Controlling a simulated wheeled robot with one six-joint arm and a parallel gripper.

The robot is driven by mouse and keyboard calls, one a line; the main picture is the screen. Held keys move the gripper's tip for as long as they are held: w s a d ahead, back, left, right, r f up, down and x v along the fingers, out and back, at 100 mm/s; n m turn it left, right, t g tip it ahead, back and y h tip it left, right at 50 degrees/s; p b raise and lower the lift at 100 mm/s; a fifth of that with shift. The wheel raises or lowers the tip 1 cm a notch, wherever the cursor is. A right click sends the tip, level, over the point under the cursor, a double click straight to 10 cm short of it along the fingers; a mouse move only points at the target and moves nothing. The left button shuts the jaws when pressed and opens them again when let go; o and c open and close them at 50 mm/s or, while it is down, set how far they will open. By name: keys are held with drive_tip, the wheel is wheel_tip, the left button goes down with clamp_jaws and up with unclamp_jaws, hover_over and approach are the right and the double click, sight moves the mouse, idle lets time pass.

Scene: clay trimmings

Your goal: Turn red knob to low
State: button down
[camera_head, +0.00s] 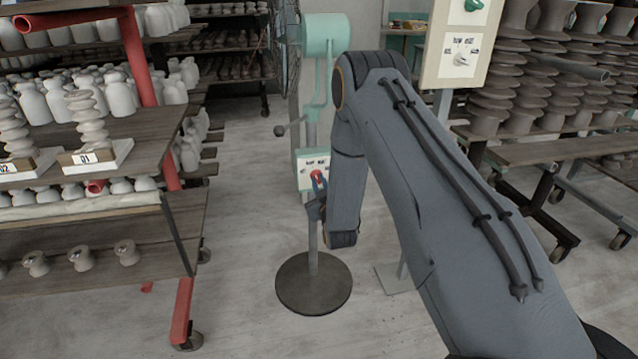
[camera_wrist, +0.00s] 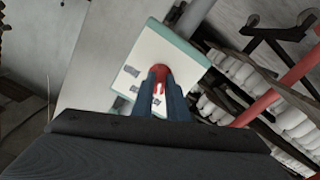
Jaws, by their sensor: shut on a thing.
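The red knob (camera_head: 318,178) is on a white control panel (camera_head: 306,160) with a teal edge, on a stand with a round dark base. In the wrist view the red knob (camera_wrist: 159,74) sits between my two fingertips, on the white panel (camera_wrist: 178,48) with small dark labels. My gripper (camera_head: 316,203) is shut on the red knob, and it fills the lower middle of the wrist view (camera_wrist: 160,88). The fingers hide part of the knob and some labels. The label text is too small to read, so I cannot tell the knob's setting.
A second panel (camera_head: 455,45) with a green knob and a white knob stands at the upper right. Wooden shelves with white pottery (camera_head: 90,120) are at the left. A rack of stacked clay pieces (camera_head: 545,70) is at the right.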

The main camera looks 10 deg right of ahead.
drive_tip(key=shift+f+m, duration=0.1)
drive_tip(key=shift+m, duration=0.2)
drive_tip(key=c, duration=1.7)
unclamp_jaws()
drive_tip(key=shift+c, duration=0.2)
drive_tip(key=shift+s, duration=0.15)
drive_tip(key=s, duration=0.7)
drive_tip(key=shift+s, duration=0.3)
drive_tip(key=shift+a, duration=0.1)
